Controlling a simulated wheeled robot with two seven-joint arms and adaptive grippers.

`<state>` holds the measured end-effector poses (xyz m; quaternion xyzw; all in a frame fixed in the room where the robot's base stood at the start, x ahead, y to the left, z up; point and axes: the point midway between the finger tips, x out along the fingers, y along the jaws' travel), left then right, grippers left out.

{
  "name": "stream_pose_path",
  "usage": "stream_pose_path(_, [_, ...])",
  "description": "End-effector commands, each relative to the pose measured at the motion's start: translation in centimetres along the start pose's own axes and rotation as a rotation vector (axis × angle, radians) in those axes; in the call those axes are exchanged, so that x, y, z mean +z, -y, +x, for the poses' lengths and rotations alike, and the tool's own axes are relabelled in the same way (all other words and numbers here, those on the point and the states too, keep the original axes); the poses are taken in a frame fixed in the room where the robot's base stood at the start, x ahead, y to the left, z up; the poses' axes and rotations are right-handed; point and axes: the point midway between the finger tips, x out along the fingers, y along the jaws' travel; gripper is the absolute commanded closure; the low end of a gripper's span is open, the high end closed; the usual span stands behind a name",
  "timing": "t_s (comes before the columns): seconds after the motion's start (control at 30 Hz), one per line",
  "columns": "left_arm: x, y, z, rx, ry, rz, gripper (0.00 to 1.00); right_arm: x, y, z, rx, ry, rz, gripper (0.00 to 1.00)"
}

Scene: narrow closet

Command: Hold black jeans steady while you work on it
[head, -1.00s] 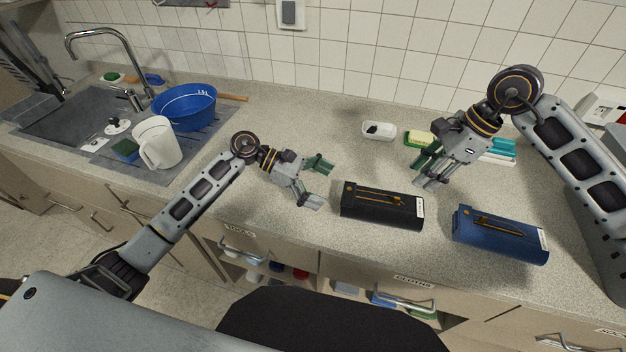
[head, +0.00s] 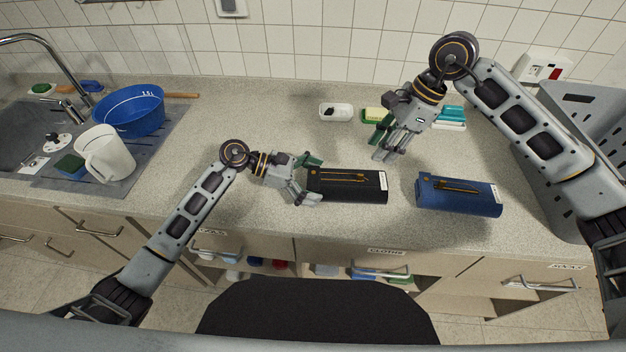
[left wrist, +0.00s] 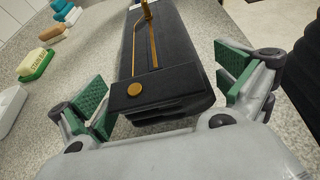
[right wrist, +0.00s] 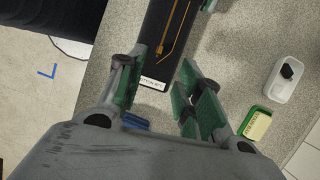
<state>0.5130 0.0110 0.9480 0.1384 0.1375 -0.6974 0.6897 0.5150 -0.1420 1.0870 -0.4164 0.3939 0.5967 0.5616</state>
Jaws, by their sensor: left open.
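The black jeans (head: 350,187) lie folded into a block on the counter, with gold stitching and a white label at the right end. They also show in the left wrist view (left wrist: 180,55) and the right wrist view (right wrist: 165,40). My left gripper (head: 312,180) is open at their left end. In the left wrist view its green pads stand on both sides of that end, with gaps visible. My right gripper (head: 382,145) is open and empty, above the counter behind the labelled end. In the right wrist view the label shows beyond its fingers (right wrist: 160,95).
Folded blue jeans (head: 458,195) lie to the right. A grey crate (head: 575,110) stands far right. A white jug (head: 108,158) and blue basin (head: 130,110) are left.

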Motion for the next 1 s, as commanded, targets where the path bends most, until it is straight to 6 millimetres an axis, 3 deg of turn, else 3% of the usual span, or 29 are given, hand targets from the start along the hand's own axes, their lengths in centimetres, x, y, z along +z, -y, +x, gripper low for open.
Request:
stream_pose_path(0.17, [0.0,0.0,0.0,0.000,0.000,0.000,0.00,0.0,0.0,0.0,0.000,0.000,0.000,0.64])
stream_pose_path(0.57, [0.0,0.0,0.0,0.000,-0.001,0.000,0.51,0.0,0.0,0.0,0.000,0.000,0.000,0.64])
stream_pose_path(0.83, [0.0,0.0,0.0,0.001,-0.001,0.000,0.51,-0.8,-0.2,0.7,0.014,-0.004,0.014,0.99])
stream_pose_path(1.0, [-0.1,0.0,-0.1,0.001,-0.001,0.000,0.51,-3.2,-0.4,1.0,0.021,-0.018,0.059,1.00])
